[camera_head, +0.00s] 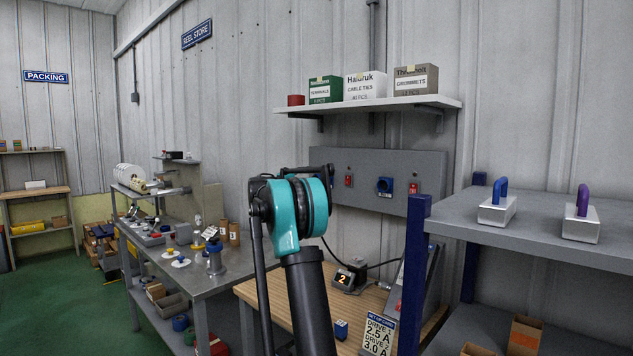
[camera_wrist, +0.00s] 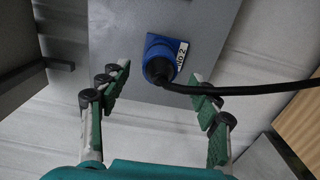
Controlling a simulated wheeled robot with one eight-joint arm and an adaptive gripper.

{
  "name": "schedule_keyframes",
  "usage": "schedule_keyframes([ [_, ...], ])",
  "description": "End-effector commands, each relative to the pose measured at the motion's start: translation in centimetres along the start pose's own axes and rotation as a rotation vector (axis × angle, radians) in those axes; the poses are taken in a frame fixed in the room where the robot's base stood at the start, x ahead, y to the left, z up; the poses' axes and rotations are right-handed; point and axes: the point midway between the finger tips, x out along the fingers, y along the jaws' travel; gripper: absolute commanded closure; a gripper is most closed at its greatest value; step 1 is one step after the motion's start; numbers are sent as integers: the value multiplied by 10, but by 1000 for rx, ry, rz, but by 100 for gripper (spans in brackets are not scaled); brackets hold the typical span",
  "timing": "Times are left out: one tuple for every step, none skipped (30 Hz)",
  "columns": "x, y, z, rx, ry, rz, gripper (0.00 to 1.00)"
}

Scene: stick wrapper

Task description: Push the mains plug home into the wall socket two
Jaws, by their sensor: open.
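The black mains plug (camera_wrist: 158,70) sits at the face of a blue wall socket (camera_wrist: 163,50) marked with a 2 in the wrist view. I cannot tell how deep it sits. Its black cable (camera_wrist: 250,89) runs off to the right. My gripper (camera_wrist: 160,80) is open, with one green-padded finger on each side of the plug and visible space on both sides. In the head view my arm hides this socket and plug, and the fingers cannot be made out.
The grey wall panel (camera_head: 365,210) carries red switches and another blue socket (camera_head: 385,186). A shelf (camera_head: 440,102) with boxes hangs above. A box showing 2 (camera_head: 344,278) stands on the wooden bench (camera_head: 262,292). A grey rack (camera_head: 540,222) stands at the right.

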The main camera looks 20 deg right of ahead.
Motion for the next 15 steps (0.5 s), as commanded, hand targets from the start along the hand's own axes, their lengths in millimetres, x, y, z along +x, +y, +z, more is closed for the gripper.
schedule_keyframes([
  [-12, 0, 0, 0, 2, 0, 37],
  [-18, 0, 0, 0, 2, 0, 37],
  [-26, 0, -1, 0, 3, 0, 37],
  [-32, 0, 0, 0, 2, 0, 37],
  [-36, 0, 0, 0, 1, 0, 37],
  [-43, 0, 0, 0, 1, 0, 37],
  [-47, 0, 0, 0, 2, 0, 37],
  [-51, 0, -1, 0, 2, 0, 37],
  [-56, 0, 0, 0, 1, 0, 37],
  [-58, 0, 0, 0, 0, 0, 37],
  [-61, 0, 0, 0, 0, 0, 37],
  [-64, 0, 0, 0, 0, 0, 37],
  [-65, 0, 0, 0, 0, 0, 37],
  [-66, 0, 0, 0, 0, 0, 37],
  [-67, 0, 0, 0, 0, 0, 37],
])
